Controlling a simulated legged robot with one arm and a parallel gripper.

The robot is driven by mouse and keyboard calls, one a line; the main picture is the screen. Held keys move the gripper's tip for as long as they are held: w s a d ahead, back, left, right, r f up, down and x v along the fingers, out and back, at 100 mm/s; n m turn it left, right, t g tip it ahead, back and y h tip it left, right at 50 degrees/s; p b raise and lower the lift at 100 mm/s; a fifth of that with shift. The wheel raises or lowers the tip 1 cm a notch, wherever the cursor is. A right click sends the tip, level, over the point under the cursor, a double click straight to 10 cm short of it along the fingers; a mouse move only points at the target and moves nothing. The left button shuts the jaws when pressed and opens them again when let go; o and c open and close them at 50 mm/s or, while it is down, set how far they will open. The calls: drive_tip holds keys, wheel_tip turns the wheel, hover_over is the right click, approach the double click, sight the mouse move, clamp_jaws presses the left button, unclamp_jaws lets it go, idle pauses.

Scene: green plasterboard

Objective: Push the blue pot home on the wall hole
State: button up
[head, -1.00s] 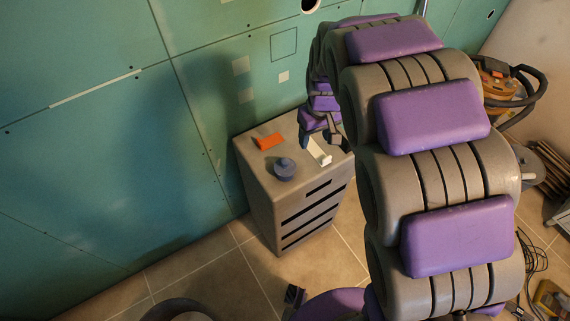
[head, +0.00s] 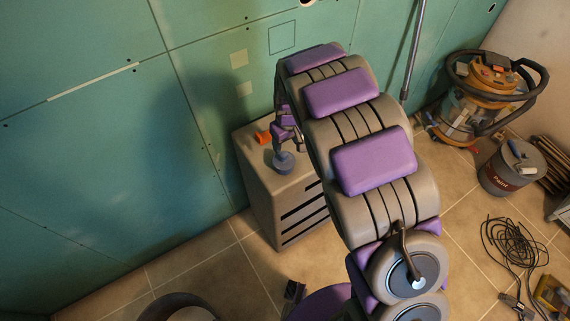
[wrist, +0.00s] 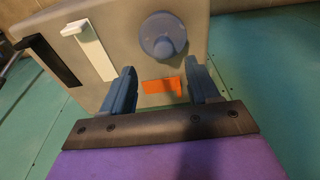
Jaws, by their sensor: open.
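The blue pot (head: 284,163), round with a knob-like middle, sits on top of the grey cabinet (head: 283,203). In the wrist view the pot (wrist: 162,36) lies beyond my fingertips, roughly in line with the space between them. My gripper (wrist: 160,68) is open, with nothing between its blue fingers. In the head view my gripper (head: 287,140) is just above or behind the pot, partly covered by my arm; the exact gap is unclear. A round dark hole with a pale rim (head: 307,2) shows in the green wall, cut by the top edge.
An orange piece (head: 263,137) lies by the pot. A white piece (wrist: 92,48) and a black piece (wrist: 50,60) lie farther left in the wrist view. A vacuum (head: 487,95), a paint bucket (head: 513,167) and cables (head: 515,250) stand right on the tiles.

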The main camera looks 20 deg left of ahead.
sight(284, 153)
drive_tip(key=f, duration=0.1)
drive_tip(key=a+f, duration=0.1)
drive_tip(key=shift+f, duration=0.3)
wheel_tip(284, 153, down, 5)
drive_tip(key=shift+d+r+b, duration=0.15)
drive_tip(key=shift+r+b, duration=0.05)
drive_tip(key=shift+b, duration=0.7)
drive_tip(key=shift+c, duration=0.4)
drive_tip(key=shift+a, duration=0.2)
drive_tip(key=c, duration=0.3)
drive_tip(key=shift+d, duration=0.1)
clamp_jaws()
